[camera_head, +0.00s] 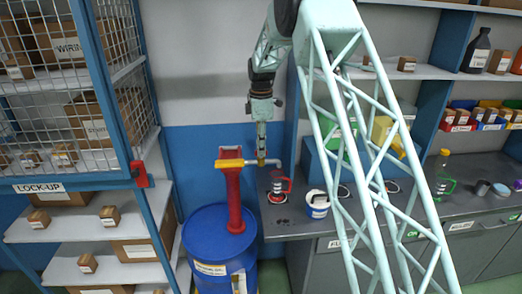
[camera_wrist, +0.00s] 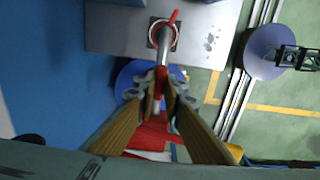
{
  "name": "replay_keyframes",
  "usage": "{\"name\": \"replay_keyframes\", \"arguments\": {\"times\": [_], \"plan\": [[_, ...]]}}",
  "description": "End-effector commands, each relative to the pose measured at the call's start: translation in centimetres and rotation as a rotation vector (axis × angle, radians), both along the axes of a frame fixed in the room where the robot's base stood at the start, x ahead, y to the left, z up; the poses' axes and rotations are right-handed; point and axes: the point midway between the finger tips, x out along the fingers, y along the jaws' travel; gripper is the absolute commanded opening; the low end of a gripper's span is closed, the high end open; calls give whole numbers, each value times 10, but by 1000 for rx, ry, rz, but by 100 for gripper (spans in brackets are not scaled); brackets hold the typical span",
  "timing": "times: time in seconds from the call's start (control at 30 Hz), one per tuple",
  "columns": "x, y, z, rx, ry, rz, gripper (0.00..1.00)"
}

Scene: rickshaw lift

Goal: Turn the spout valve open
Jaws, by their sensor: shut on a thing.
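The red pump stand (camera_head: 234,195) rises from the lid of a blue drum (camera_head: 208,232). Its grey spout (camera_head: 274,162) reaches right and ends above a red-and-clear can (camera_head: 278,184) on the counter. My gripper (camera_head: 261,163) points down at the spout, just right of the stand's head. In the wrist view, my gripper (camera_wrist: 160,88) is shut on the red valve handle (camera_wrist: 158,80), at the near end of the spout (camera_wrist: 165,45). The fingers hide much of the valve, and its turn angle is unclear. The can's red rim (camera_wrist: 154,34) shows beneath the spout's end.
A white tub (camera_head: 317,207) stands on the grey counter (camera_head: 290,226) right of the can. A green bottle (camera_head: 443,185) and small cans stand farther right. A wire lock-up shelf (camera_head: 97,188) with boxes is at left.

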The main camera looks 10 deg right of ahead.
Motion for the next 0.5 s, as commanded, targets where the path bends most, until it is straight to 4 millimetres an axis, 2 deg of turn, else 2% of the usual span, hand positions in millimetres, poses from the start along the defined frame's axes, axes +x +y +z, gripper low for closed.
{"name": "replay_keyframes", "arguments": {"times": [0.43,0.47,0.5], "plan": [[0,0,0,0,0,13,0],[0,0,0,0,0,13,10],[0,0,0,0,0,13,13]]}}
